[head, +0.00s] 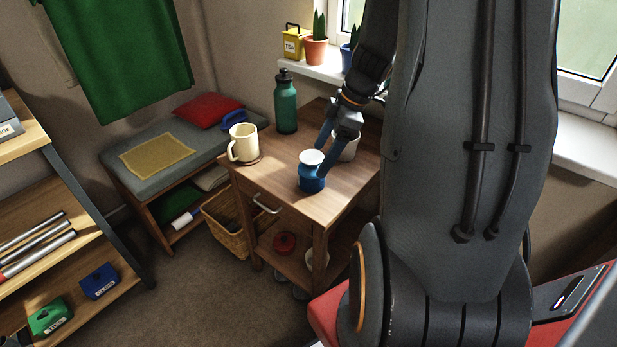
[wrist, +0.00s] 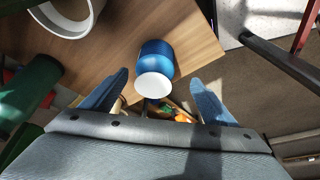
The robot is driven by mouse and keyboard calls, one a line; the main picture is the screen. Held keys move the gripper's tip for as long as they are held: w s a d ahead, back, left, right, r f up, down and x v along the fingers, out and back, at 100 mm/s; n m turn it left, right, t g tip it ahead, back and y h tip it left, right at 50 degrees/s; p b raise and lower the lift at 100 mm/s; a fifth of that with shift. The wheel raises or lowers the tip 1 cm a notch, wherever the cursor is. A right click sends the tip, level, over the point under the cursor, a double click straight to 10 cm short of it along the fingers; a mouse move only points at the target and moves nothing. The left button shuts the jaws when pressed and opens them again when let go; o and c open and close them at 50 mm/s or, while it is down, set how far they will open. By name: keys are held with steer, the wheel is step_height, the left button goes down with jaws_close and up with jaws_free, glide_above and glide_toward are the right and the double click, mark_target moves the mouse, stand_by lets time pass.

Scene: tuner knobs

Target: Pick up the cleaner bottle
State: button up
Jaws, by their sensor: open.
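A short blue bottle with a white top (head: 311,175) stands upright on the wooden side table, near its front edge. It looks like the cleaner bottle, though no label is readable. It also shows in the wrist view (wrist: 156,57), white top toward the camera. My gripper (head: 320,163) has blue fingers and reaches down to this bottle from the upper right. In the wrist view the open fingers (wrist: 160,78) lie on either side of the bottle's white top, with gaps visible on both sides.
On the table (head: 268,180) stand a cream mug (head: 243,143), a tall green bottle (head: 286,105) and a white cup (head: 346,148) partly behind my gripper. A wicker basket (head: 226,222) stands below left. A cushioned bench (head: 128,165) is left. The tabletop's middle is clear.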

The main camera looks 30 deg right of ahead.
mark_target(312, 172)
steer(key=shift+w+d+x, duration=0.1)
steer(key=shift+x, duration=1.3)
steer(key=shift+w+d+x, duration=0.1)
steer(key=shift+d+x, duration=0.05)
steer(key=shift+x, duration=1.25)
steer(key=shift+w+d+x, duration=0.1)
steer(key=shift+x, duration=1.25)
steer(key=c, duration=1.4)
